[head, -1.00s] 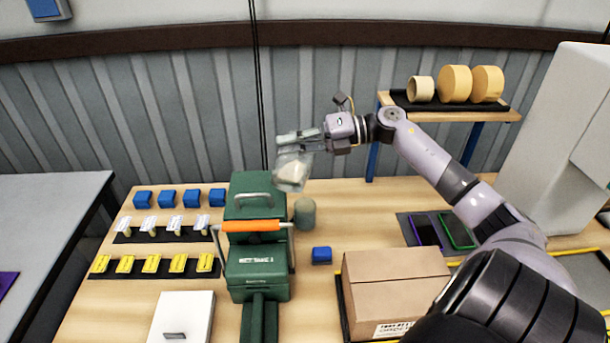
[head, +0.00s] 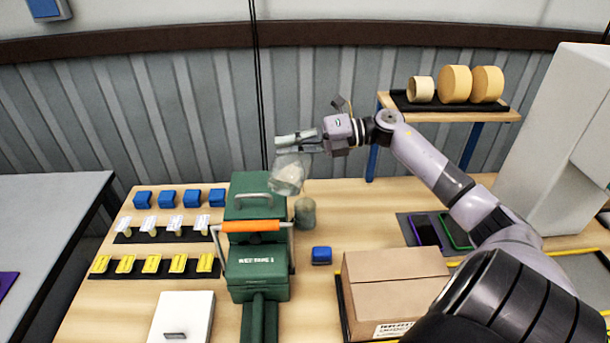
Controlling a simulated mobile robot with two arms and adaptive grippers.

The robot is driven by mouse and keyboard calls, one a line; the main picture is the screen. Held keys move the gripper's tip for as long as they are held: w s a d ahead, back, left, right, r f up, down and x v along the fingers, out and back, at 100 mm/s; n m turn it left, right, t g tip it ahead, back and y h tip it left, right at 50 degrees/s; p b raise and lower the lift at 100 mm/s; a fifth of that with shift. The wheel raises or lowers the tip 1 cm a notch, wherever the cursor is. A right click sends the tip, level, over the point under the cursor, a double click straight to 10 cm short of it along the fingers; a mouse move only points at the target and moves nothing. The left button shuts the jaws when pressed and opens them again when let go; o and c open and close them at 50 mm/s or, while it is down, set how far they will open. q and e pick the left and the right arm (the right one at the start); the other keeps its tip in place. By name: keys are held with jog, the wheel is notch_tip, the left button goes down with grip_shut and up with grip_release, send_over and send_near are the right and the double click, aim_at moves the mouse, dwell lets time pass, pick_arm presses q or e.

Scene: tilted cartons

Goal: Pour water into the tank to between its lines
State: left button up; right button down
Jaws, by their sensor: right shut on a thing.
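My right gripper (head: 296,142) is shut on a clear jug (head: 287,175) with pale contents. It holds the jug tilted in the air, above and slightly left of a small grey-green see-through cylinder (head: 306,213), which looks like the tank. The cylinder stands upright on the table against the right side of a green machine (head: 257,275) with an orange handle. The tank's lines and water level are too small to make out. I cannot tell whether water is running from the jug. My left gripper is out of view.
A blue block (head: 321,255) lies right of the machine, near a cardboard carton (head: 395,290). Rows of blue, white and yellow pieces stand at the left. A shelf (head: 450,112) with tape rolls stands at the back right.

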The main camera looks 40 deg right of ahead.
jog(key=shift+s+a+f, duration=0.1)
jog(key=shift+a+f, duration=0.05)
jog(key=shift+f, duration=0.05)
jog(key=shift+f+m+b, duration=0.2)
jog(key=shift+m+b, duration=0.1)
jog(key=shift+b, duration=0.25)
jog(key=shift+w+d+f+m+y+b, duration=0.15)
jog(key=shift+w+d+f+m+b, duration=0.1)
jog(key=shift+d+b, duration=0.15)
jog(key=shift+w+d+f+m+y+b, duration=0.15)
jog(key=shift+d+f+b, duration=0.15)
jog(key=shift+d, duration=0.15)
jog(key=shift+w+d+f+m, duration=0.1)
jog(key=shift+w+d+m, duration=0.1)
jog(key=shift+d+m, duration=0.2)
dwell(0.6)
